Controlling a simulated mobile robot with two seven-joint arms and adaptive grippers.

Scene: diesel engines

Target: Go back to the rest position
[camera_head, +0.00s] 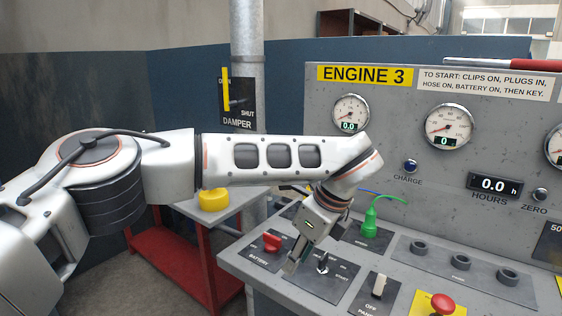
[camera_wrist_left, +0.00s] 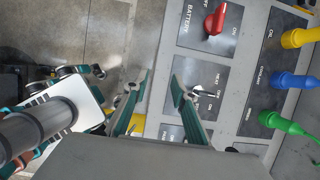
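My left gripper (camera_head: 291,262) hangs low over the sloping front panel, at the end of my left arm. In the left wrist view its two fingers (camera_wrist_left: 160,82) are apart, with nothing seen between them. The key switch (camera_head: 323,262) is just right of the fingers; it also shows beside the right finger in the left wrist view (camera_wrist_left: 203,93). I cannot tell whether that finger touches it. The red battery switch (camera_head: 271,242) is behind and left of the gripper, and at the top of the left wrist view (camera_wrist_left: 215,20). My right gripper is not seen.
The Engine 3 console (camera_head: 335,105) stands on the right. A green plug (camera_head: 369,218), a toggle (camera_head: 379,286) and a red button (camera_head: 443,303) stand up from its panel. A red cart (camera_head: 178,265) with a yellow item (camera_head: 214,199) and a damper lever (camera_head: 226,90) are behind my arm.

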